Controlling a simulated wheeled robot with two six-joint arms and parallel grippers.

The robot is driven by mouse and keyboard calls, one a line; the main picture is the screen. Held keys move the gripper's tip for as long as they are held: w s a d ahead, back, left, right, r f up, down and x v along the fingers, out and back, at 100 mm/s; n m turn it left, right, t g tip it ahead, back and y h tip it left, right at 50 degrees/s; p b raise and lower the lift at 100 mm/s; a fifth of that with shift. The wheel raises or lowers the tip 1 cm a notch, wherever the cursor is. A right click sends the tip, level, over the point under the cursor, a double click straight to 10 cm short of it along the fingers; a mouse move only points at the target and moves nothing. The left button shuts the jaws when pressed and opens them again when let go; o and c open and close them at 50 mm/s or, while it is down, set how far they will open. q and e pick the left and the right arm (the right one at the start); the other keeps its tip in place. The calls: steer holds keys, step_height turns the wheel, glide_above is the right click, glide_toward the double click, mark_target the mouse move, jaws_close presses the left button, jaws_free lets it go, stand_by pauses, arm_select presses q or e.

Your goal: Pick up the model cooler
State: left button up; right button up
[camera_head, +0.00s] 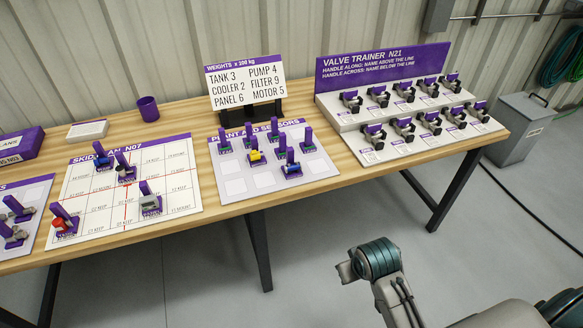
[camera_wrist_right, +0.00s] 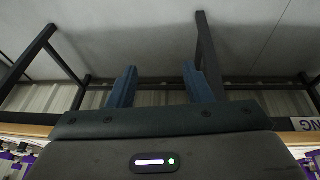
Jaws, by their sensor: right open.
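Several small models on purple upright holders stand on the white skid plan sheet (camera_head: 95,205): a blue one (camera_head: 103,163), a dark grey one (camera_head: 125,172), a light grey boxy one (camera_head: 150,205) and a red one (camera_head: 63,222). Their labels are too small to read, so I cannot tell for sure which is the model cooler; the light grey one may be it. My right gripper (camera_wrist_right: 160,88) is open and empty in the right wrist view, with its two blue fingers apart. My right arm shows at the lower right of the head view, away from the table. My left gripper is out of view.
The plant and sensors board (camera_head: 235,187) holds several more models. Behind it stands the weights sign (camera_head: 245,85), listing cooler 2. The valve trainer (camera_head: 385,60) fills the table's right end. A purple cup (camera_head: 148,108) stands at the back. A grey bin (camera_head: 518,130) is on the floor.

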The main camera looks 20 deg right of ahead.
steer(key=w+a+r, duration=0.2)
steer(key=w+r, duration=0.1)
steer(key=w, duration=1.6)
steer(key=y, duration=0.1)
glide_toward(290, 155)
steer(key=f, duration=0.1)
steer(key=x, duration=0.3)
steer(key=p+x, duration=0.1)
steer(key=x, duration=0.1)
steer(key=shift+w+f, duration=0.1)
steer(key=shift+w, duration=0.25)
steer(key=shift+w+d+f+p, duration=0.1)
steer(key=shift+w+f+p, duration=0.25)
steer(key=shift+f+p, duration=0.1)
steer(key=shift+p+x, duration=0.4)
steer(key=shift+x, duration=1.7)
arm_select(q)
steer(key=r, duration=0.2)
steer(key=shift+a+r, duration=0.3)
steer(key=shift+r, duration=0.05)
arm_select(e)
steer(key=shift+w+d+r+t, duration=0.1)
steer(key=shift+w+t, duration=0.05)
steer(key=shift+t, duration=0.15)
jaws_close()
